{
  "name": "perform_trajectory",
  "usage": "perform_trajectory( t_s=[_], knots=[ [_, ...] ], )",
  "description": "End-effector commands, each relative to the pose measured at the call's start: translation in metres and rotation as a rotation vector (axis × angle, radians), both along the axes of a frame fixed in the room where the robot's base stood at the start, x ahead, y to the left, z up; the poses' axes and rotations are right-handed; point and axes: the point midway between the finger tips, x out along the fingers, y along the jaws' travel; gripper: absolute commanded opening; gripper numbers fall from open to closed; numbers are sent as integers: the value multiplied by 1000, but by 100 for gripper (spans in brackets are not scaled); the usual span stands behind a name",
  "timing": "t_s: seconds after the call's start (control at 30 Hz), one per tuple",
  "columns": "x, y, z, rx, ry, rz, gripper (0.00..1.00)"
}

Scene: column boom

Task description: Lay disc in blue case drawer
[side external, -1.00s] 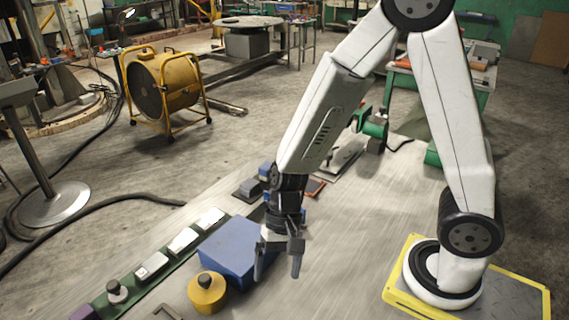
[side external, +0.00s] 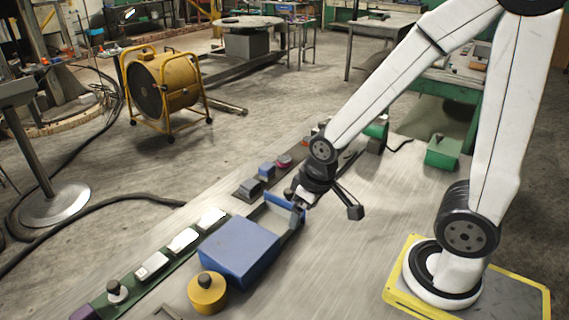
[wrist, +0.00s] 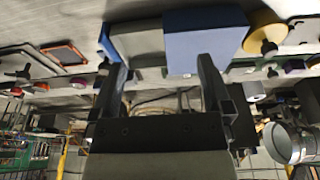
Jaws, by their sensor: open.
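The blue case (side external: 240,248) lies on the table. Its drawer (side external: 284,208) stands open at the far right end, with a blue front and a grey inside; I see nothing in it. The case also shows in the wrist view (wrist: 206,42), with the drawer's grey inside (wrist: 142,42) beside it. My gripper (side external: 328,206) is open and empty beside the drawer front, one finger close to it; I cannot tell whether they touch. The fingers also show in the wrist view (wrist: 163,75). A small crimson round piece (side external: 284,160), perhaps the disc, lies beyond the drawer.
A yellow knobbed cylinder (side external: 207,292) stands at the case's near left side. A green strip with white blocks (side external: 182,241) runs along the left table edge. Grey and blue blocks (side external: 250,187) sit beyond the drawer. The table right of the case is clear.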

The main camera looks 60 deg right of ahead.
Motion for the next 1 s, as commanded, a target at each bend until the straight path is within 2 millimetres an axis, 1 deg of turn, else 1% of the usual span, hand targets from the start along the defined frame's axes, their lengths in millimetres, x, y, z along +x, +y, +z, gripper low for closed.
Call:
perform_trajectory(
  t_s=[0.27, 0.47, 0.67, 0.87, 1.0],
  knots=[
    [0, 1, 0, 1, 2, 3, 100],
    [6, 10, -2, 2, 11, 69, 100],
    [18, 33, -8, 8, 29, 248, 100],
    [32, 69, -17, 20, 47, 500, 100],
    [41, 96, -24, 31, 49, 681, 100]
  ],
)
